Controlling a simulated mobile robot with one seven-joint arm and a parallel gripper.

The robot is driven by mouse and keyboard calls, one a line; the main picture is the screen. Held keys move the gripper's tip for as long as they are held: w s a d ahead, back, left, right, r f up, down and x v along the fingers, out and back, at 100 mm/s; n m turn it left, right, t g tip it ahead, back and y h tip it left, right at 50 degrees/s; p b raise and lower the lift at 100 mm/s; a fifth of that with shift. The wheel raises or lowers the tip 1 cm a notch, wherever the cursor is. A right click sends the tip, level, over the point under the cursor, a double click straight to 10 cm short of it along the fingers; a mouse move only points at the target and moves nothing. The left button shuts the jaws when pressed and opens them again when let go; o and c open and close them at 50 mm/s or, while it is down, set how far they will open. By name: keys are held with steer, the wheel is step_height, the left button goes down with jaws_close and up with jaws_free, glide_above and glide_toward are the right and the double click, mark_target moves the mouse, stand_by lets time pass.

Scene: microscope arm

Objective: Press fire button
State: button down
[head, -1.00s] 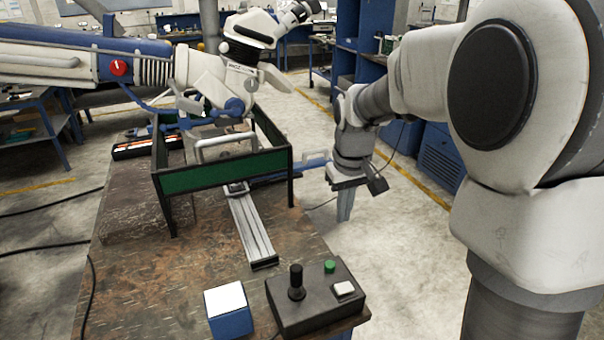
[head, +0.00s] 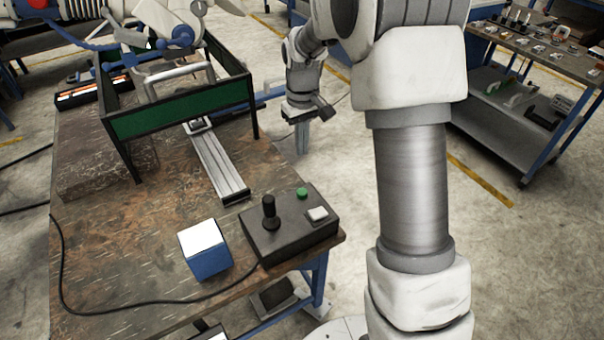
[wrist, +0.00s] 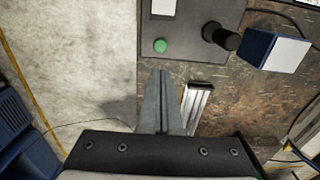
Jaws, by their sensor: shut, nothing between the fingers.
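A dark control box (head: 291,228) sits at the table's near right corner. It carries a black joystick (head: 269,212), a round green button (head: 302,194) and a white square button (head: 318,214). No label shows which one is the fire button. My gripper (head: 302,150) is shut and empty, pointing down beyond the table's right edge, apart from the box. In the wrist view the closed fingertips (wrist: 162,72) appear just below the green button (wrist: 160,46) in the picture. The white button (wrist: 163,7) and joystick (wrist: 221,37) lie farther up.
A blue-and-white cube (head: 204,249) stands left of the box, with a black cable running past it. A metal rail (head: 219,165) lies behind, leading to a green-panelled frame (head: 180,110). Open floor lies right of the table; a shelved bench (head: 520,110) stands farther right.

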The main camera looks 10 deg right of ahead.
mark_target(302, 192)
step_height(302, 192, down, 14)
steer(key=shift+r+p, duration=0.1)
steer(key=shift+p, duration=0.2)
stand_by(0.3)
steer(key=shift+f+b, duration=0.9)
steer(key=shift+f, duration=0.05)
steer(key=shift+s+f, duration=0.2)
steer(key=shift+s, duration=0.05)
step_height(302, 192, up, 15)
steer(key=p, duration=0.2)
steer(key=shift+w, duration=0.25)
stand_by(2.2)
